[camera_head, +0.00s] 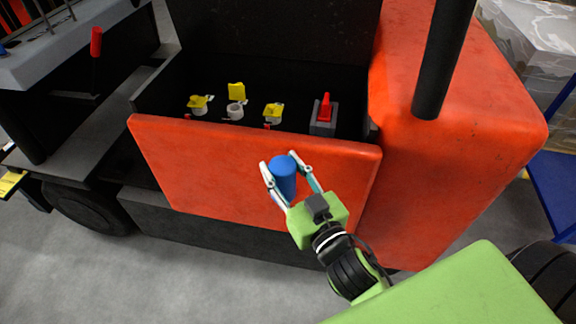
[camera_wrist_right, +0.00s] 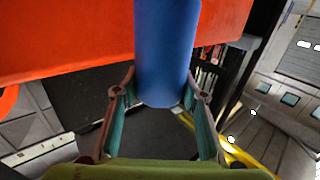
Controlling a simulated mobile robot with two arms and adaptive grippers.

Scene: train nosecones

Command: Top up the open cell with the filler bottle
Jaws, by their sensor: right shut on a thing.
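My right gripper (camera_head: 287,166) is shut on the blue filler bottle (camera_head: 283,178), in front of the orange side panel of the battery box. The blue bottle (camera_wrist_right: 166,50) also stands between the fingers of my right gripper (camera_wrist_right: 160,105) in the wrist view. Behind the panel, the open cell (camera_head: 235,112) shows a pale round neck with its yellow cap (camera_head: 237,92) raised behind it. The bottle is apart from it, nearer to me and to the right. Yellow caps sit over the left cell (camera_head: 198,103) and right cell (camera_head: 272,112). My left gripper is out of view.
The orange panel's top edge (camera_head: 250,139) stands between the bottle and the cells. A grey block with a red switch (camera_head: 324,116) is right of the cells. A black post (camera_head: 440,60) and orange bodywork (camera_head: 455,130) stand further right.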

